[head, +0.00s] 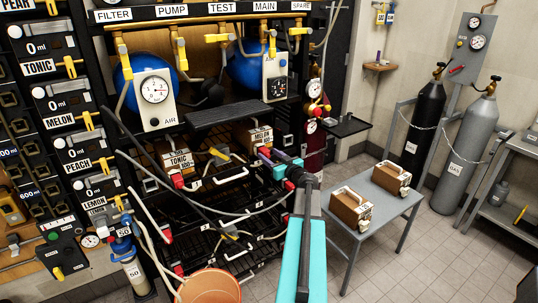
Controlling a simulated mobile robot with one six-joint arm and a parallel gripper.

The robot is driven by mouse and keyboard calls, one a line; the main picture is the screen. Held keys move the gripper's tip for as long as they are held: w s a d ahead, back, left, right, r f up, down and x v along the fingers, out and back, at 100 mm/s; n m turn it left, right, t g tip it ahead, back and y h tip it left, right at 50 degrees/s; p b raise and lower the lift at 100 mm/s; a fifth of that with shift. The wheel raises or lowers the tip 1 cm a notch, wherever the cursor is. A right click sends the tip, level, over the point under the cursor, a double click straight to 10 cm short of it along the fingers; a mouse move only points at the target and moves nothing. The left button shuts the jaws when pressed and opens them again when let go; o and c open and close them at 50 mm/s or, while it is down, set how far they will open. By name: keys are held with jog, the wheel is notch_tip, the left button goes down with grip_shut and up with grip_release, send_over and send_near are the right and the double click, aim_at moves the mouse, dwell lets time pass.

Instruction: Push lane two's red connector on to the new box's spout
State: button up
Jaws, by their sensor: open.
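My gripper (268,157) reaches up and left from my teal arm to the front of the box labelled MELON (252,135) on the rack's upper shelf. Its jaws are open, with a small red and dark part at or between the fingertips. I cannot tell whether that part is a red connector or whether it touches the spout, which the gripper hides. A red connector (177,180) is at the front of the TONIC box (180,163) to the left. Another red connector (167,235) hangs lower left on a hose. The lane numbers are too small to read surely.
Hoses loop across the rack front near my arm. A grey table (385,205) on the right holds two brown boxes (350,205) (392,176). An orange bucket (208,287) stands at the bottom. Gas cylinders (467,150) stand far right. Tiled floor is clear between.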

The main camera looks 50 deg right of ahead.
jog(key=shift+p+v, duration=1.35)
jog(key=shift+v, duration=1.3)
